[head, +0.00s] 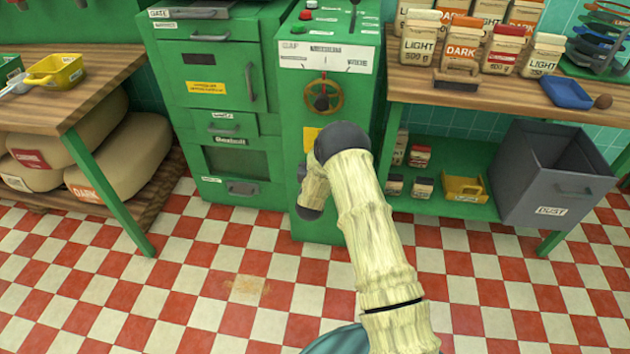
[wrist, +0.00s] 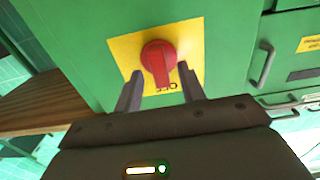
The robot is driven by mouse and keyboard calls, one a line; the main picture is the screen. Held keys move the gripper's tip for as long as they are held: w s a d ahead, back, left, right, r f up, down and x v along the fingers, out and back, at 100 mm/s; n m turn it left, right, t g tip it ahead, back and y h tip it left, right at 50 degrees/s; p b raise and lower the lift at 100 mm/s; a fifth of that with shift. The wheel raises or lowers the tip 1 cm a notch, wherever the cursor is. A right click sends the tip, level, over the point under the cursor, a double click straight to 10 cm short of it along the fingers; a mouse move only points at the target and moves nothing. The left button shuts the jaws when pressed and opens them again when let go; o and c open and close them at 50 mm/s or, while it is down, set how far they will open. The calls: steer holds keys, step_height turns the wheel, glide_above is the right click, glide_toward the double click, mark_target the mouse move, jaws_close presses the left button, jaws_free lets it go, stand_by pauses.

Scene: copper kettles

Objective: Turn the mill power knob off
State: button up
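The red power knob (wrist: 159,60) sits on a yellow plate (wrist: 194,40) on a green machine face in the wrist view. Its handle runs downward in that picture, and its end lies by small dark letters that look like an upside-down OFF. My gripper (wrist: 160,70) is open and empty, with one finger on each side of the handle's lower part. A gap shows between each finger and the handle. In the head view the yellow plate (head: 311,136) shows beside my arm; the knob and my gripper are hidden there.
The green mill (head: 325,85) has a brass handwheel (head: 323,97) above the plate. A green cabinet (head: 215,95) with handles stands to its left.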

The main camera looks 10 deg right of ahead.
steer(key=p+v, duration=0.2)
steer(key=v, duration=1.4)
steer(key=shift+w+r, duration=0.15)
step_height(320, 180, up, 8)
steer(key=s+n+g+y, duration=0.2)
steer(key=g+y, duration=0.3)
steer(key=g, duration=0.2)
steer(key=s+d+r+g, duration=0.2)
steer(key=s+r, duration=0.1)
steer(key=s, duration=0.4)
steer(key=s+d+r+n+g, duration=0.1)
steer(key=s+d+r+g, duration=0.15)
steer(key=s, duration=0.55)
steer(key=s+d+r+g, duration=0.1)
steer(key=s+r+g, duration=0.15)
steer(key=s, duration=0.45)
step_height(320, 180, up, 29)
steer(key=p, duration=3)
steer(key=shift+r+g+y, duration=0.2)
steer(key=shift+g+y, duration=0.1)
